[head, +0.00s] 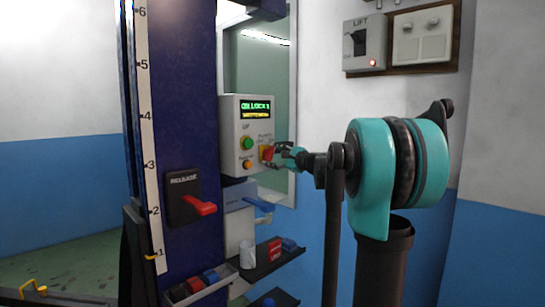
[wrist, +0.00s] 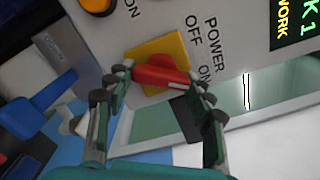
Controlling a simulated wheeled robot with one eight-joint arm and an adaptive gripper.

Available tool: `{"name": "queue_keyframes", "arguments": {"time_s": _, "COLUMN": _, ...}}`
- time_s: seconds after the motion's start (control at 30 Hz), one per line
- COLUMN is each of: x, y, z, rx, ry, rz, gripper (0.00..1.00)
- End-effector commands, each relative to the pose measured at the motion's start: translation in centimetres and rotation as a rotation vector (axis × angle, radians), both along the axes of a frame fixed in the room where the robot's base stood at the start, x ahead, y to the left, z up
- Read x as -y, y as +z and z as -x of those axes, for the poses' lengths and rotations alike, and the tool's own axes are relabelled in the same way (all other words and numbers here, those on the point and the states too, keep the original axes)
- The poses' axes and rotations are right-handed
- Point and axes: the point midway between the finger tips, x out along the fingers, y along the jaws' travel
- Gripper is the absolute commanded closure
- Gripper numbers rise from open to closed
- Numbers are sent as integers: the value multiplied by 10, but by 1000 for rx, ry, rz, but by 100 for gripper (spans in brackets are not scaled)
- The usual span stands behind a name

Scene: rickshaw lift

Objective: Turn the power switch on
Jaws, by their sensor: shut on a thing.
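The power switch is a red knob on a yellow square plate, on the face of a grey control box (head: 231,135). The knob (wrist: 160,76) lies between my fingertips in the wrist view, its right end nearer the ON print than OFF. The yellow plate (wrist: 152,54) shows behind it. The red knob (head: 266,153) also shows in the head view, partly hidden by my gripper (head: 280,157). My gripper (wrist: 161,88) is shut on the knob, one finger at each end. The box's display (head: 255,109) is lit with green and yellow text.
A green button (head: 247,143) and an orange button (head: 247,164) sit left of the knob. A dark blue column carries a RELEASE box with a red lever (head: 201,207). A LIFT switch box (head: 366,43) with a red light hangs on the wall. Small shelves stand below.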

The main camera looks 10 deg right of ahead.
Motion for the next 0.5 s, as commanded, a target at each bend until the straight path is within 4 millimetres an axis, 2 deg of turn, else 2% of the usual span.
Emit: {"name": "queue_keyframes", "arguments": {"time_s": 0.5, "x": 0, "y": -1, "z": 0, "rx": -70, "ry": -2, "rz": -94, "gripper": 76}}
